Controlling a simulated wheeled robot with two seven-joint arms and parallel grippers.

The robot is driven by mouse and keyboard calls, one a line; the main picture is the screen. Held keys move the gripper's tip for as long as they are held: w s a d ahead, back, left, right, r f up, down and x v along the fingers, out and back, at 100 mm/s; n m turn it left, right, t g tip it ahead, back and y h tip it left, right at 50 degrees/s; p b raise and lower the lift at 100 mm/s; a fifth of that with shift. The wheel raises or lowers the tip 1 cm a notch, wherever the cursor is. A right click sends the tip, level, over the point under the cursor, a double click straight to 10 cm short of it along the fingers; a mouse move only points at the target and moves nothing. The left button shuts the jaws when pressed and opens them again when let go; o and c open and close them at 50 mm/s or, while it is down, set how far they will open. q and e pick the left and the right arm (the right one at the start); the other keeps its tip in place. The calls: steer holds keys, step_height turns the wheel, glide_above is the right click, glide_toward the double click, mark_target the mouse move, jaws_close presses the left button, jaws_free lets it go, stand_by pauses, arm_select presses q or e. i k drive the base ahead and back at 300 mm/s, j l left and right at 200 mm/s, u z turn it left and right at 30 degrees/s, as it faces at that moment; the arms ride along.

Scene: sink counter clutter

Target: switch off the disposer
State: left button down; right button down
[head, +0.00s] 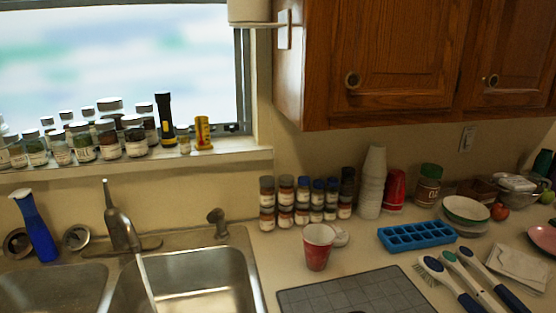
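A light wall plate (467,139) is on the wall under the right cabinet; it is too small to tell whether it is a switch or an outlet, or its position. The steel sink has a left basin (50,292) and a right basin (200,280), with a faucet (118,222) behind them. The disposer itself is not visible. Neither of my grippers is in view.
Dish brushes (472,280), a blue ice tray (416,235), a bowl (466,209) and a spice jar (428,185) crowd the counter below the plate. A red cup (318,247) and stacked cups (373,183) stand further left. Wooden cabinets (395,55) hang above.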

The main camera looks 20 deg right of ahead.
mark_target(468, 141)
steer(key=k+l+u, duration=0.1)
steer(key=l, duration=0.5)
steer(key=k+l+u, duration=0.1)
steer(key=k+l, duration=0.2)
steer(key=l, duration=0.3)
steer(key=k+l+u, duration=0.15)
steer(key=l, duration=0.45)
steer(key=k+l+u, duration=0.1)
steer(key=k+l, duration=0.2)
steer(key=l, duration=0.25)
steer(key=k+l+u, duration=0.1)
steer(key=k+l, duration=0.2)
steer(key=l, duration=0.25)
steer(key=k+l+u, duration=0.1)
steer(key=k+l, duration=0.15)
steer(key=l, duration=0.3)
steer(key=k+l+u, duration=0.1)
steer(key=k+l, duration=0.2)
steer(key=l, duration=0.15)
steer(key=k+l+u, duration=0.15)
steer(key=k+l, duration=0.2)
steer(key=l, duration=0.15)
steer(key=k+l, duration=0.55)
